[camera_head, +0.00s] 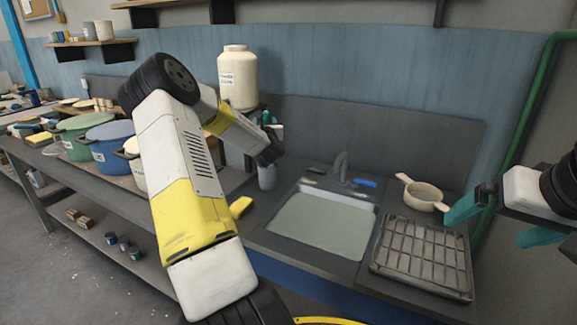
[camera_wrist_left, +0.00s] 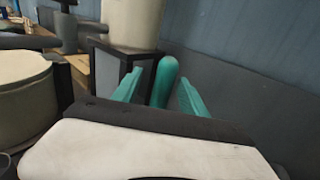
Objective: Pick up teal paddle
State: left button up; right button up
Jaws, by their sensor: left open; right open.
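The teal paddle (camera_wrist_left: 166,82) shows in the left wrist view as a rounded teal upright end, just behind and between the two teal fingers of my left gripper (camera_wrist_left: 161,92). The fingers are apart, with visible gaps on both sides of it. The paddle's lower part is hidden behind my gripper body. In the head view my left gripper (camera_head: 270,130) is over the grey cup (camera_head: 267,177), left of the sink; the paddle cannot be told apart from the teal fingers there. My right gripper (camera_head: 484,230) is open and empty at the right, above the rack.
A large cream jar (camera_head: 238,80) stands on a dark stand right behind my left gripper. Lidded pots (camera_head: 108,140) stand to the left. A yellow sponge (camera_head: 241,207) lies before the cup. The sink (camera_head: 320,225), a two-handled pan (camera_head: 424,198) and a wire rack (camera_head: 425,255) are right.

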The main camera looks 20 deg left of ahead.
pick_arm(q)
jog(key=x, duration=0.4)
jog(key=shift+w+d, duration=0.15)
jog(key=shift+w, duration=0.15)
grip_shut()
jog(key=shift+r, duration=0.15)
